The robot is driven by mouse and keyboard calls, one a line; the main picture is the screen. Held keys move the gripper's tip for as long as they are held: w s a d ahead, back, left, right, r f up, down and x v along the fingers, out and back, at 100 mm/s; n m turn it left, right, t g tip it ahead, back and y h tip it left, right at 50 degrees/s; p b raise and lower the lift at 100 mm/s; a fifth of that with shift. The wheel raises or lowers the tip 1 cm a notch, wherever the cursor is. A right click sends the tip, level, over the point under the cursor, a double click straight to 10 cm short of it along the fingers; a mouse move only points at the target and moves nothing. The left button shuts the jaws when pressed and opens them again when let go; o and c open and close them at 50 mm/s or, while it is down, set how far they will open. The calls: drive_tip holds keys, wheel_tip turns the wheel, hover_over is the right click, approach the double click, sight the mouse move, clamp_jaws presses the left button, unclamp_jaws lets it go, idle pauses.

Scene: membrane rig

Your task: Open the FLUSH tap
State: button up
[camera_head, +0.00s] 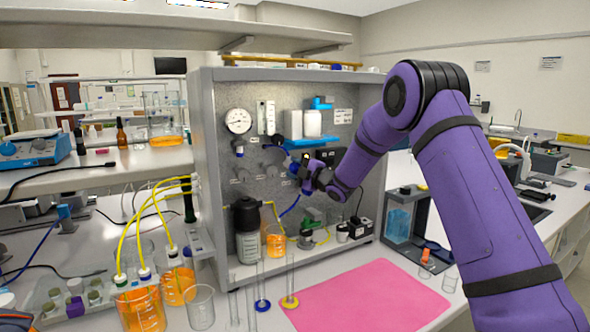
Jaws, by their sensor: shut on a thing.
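The membrane rig's grey panel (352,110) stands in the middle of the view. It carries a round gauge, white canisters and several small dark knobs. My purple arm reaches in from the right, and my gripper (303,178) is at the panel, around its middle. The gripper is shut on a small part there, at the place of a tap, but the arm and fingers hide most of it. Small labels sit under the knobs (271,171) to the left; they are too small to read, so I cannot tell which is FLUSH.
A pink mat (365,298) and tall cylinders are in front. A blue-tinted tank (398,222) stands to the right.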

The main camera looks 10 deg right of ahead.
drive_tip(key=shift+f+n+g, duration=0.1)
drive_tip(key=shift+n+g, duration=0.4)
drive_tip(key=shift+n, duration=0.5)
drive_tip(key=o, duration=0.9)
drive_tip(key=shift+o, duration=0.2)
drive_tip(key=shift+s+d, duration=0.1)
drive_tip(key=shift+s+d, duration=0.25)
drive_tip(key=v, duration=0.9)
drive_tip(key=shift+s, duration=0.4)
drive_tip(key=shift+d, duration=0.2)
